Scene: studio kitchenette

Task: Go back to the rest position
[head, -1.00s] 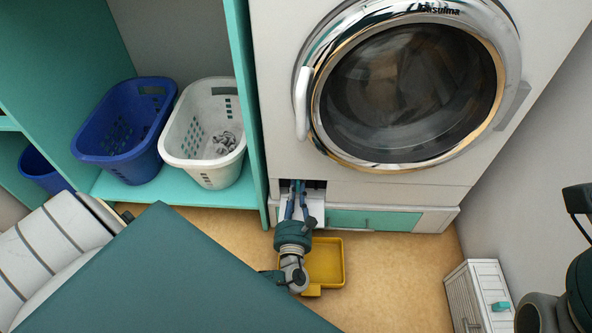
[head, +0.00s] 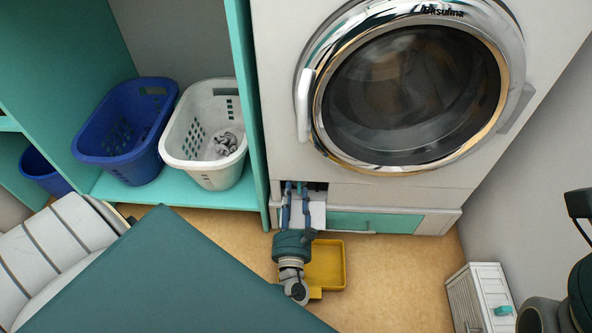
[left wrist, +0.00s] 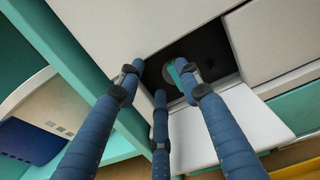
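My left gripper (head: 295,186) is at the small dark opening low on the left of the washing machine (head: 350,165). Its blue fingers are spread apart, with nothing held between them. The left wrist view shows the fingers (left wrist: 165,95) in front of the opening. Inside the opening is a round fitting with a teal part (left wrist: 174,74), apart from the fingers as far as I can tell. A white flap (left wrist: 190,135) hangs folded out below the opening. My right gripper is not in view; only part of my right arm shows at the right edge.
A yellow tray (head: 329,264) lies on the floor beside my left wrist. A blue basket (head: 112,150) and a white basket (head: 180,140) with a cloth stand on the teal shelf at left. A small white cabinet (head: 462,300) stands at lower right. The floor between is clear.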

